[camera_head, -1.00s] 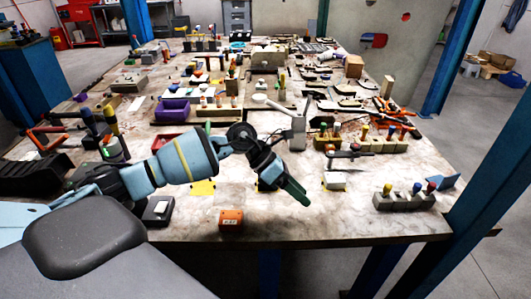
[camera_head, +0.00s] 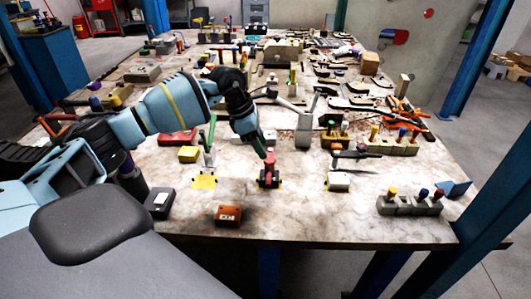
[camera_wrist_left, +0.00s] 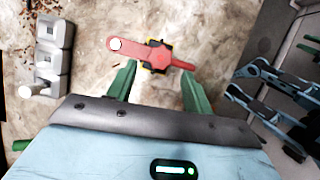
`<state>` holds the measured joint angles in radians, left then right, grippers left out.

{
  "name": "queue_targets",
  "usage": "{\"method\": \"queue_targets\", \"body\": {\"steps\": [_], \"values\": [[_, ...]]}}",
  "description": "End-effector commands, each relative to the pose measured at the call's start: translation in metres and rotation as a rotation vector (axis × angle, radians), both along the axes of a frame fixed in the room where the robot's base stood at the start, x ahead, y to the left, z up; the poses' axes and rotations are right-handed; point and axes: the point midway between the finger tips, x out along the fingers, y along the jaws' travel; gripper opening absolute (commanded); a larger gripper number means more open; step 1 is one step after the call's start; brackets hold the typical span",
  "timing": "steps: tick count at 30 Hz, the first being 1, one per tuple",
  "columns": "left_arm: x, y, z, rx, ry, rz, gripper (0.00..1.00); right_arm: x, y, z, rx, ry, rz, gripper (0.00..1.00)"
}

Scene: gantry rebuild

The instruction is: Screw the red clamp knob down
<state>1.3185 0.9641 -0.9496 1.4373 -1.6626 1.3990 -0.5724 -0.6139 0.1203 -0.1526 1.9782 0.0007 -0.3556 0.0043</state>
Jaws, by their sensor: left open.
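The red clamp knob (camera_head: 269,161) stands on a small dark clamp block (camera_head: 268,181) with yellow edges, near the front middle of the table. In the left wrist view the red part (camera_wrist_left: 140,51) looks like a long bar with a pale round spot at its left end, lying over the dark and yellow block. My left gripper (camera_head: 263,150) points down just above and behind the knob. In the left wrist view its green fingers (camera_wrist_left: 158,80) are spread and empty, with the red part just beyond the tips. I cannot tell whether they touch it. My right gripper is not in view.
An orange-red box (camera_head: 229,215) lies in front at left, beside a dark box (camera_head: 159,203). A grey holder with coloured knobs (camera_head: 410,205) is at the front right. The table front between them is clear.

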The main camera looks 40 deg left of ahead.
Motion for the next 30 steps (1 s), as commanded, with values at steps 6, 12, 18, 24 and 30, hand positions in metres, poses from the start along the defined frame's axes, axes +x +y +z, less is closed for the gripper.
{"method": "queue_targets", "body": {"steps": [6,12,18,24,30], "values": [[0.007,-0.01,-0.027,-0.002,0.001,0.0,0.51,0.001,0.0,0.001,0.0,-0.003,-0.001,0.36],[0.009,-0.013,-0.038,-0.001,0.001,0.001,0.51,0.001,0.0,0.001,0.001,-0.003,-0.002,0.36],[0.009,-0.013,-0.038,-0.002,0.0,0.001,0.51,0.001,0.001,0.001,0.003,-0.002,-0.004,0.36],[0.009,-0.013,-0.038,-0.002,0.0,0.001,0.32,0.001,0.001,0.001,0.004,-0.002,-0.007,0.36],[0.009,-0.013,-0.038,-0.002,0.001,-0.002,0.14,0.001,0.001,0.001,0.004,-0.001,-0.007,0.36]]}}
